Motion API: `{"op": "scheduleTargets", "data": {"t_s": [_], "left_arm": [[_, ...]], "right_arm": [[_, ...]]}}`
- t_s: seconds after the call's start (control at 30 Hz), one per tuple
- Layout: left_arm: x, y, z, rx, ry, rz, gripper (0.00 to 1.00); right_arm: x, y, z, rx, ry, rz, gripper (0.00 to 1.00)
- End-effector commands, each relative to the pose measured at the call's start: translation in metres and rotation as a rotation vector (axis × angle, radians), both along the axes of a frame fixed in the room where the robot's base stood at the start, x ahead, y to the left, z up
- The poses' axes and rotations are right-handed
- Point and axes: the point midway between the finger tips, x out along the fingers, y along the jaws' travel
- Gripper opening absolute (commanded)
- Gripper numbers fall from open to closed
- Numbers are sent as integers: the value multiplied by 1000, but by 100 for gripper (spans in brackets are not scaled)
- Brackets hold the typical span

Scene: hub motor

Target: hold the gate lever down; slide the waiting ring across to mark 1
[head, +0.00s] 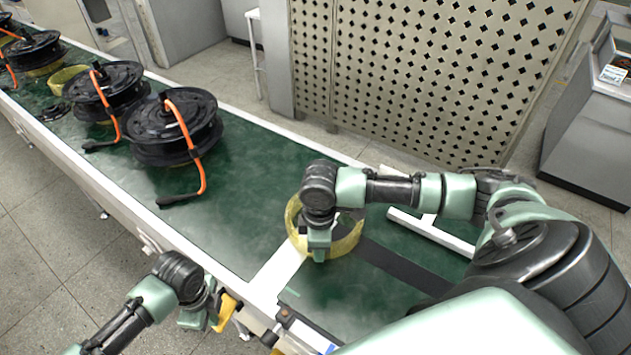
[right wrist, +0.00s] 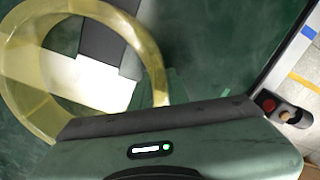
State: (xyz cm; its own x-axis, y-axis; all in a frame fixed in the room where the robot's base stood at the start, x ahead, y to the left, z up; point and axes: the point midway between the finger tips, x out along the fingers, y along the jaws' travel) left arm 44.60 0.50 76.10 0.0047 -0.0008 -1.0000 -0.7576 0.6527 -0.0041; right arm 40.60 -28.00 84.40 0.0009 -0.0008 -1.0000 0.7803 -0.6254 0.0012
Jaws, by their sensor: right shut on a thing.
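The waiting ring (head: 350,243) is a translucent yellow band on the green bench, lying across the inner end of a white strip (head: 277,268) and a dark strip (head: 405,268). My right gripper (head: 319,252) is shut on the ring's near wall and hides part of it. In the right wrist view the ring (right wrist: 157,75) fills the upper left. A yellow lever (head: 228,312), seemingly the gate lever, sticks out from the bench's front edge. My left gripper (head: 208,312) is at this lever; its fingers are partly hidden, and contact is unclear. I cannot make out which mark is mark 1.
Several black hub motors with orange cables (head: 178,128) stand on the bench's left part. Green surface is clear between them and the ring. A small knob (head: 284,314) sits at the front edge; a white bar (head: 432,230) lies behind right. A perforated panel (head: 420,80) stands behind.

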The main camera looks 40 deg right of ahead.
Motion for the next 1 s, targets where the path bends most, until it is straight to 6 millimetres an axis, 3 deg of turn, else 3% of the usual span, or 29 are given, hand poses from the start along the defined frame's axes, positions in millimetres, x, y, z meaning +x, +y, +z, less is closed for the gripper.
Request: {"op": "scheduleTargets", "data": {"t_s": [1.0], "left_arm": [[-5,-2,-6,-3,8,-3,0]], "right_arm": [[-27,-10,-1,-1,-3,-1,0]]}}
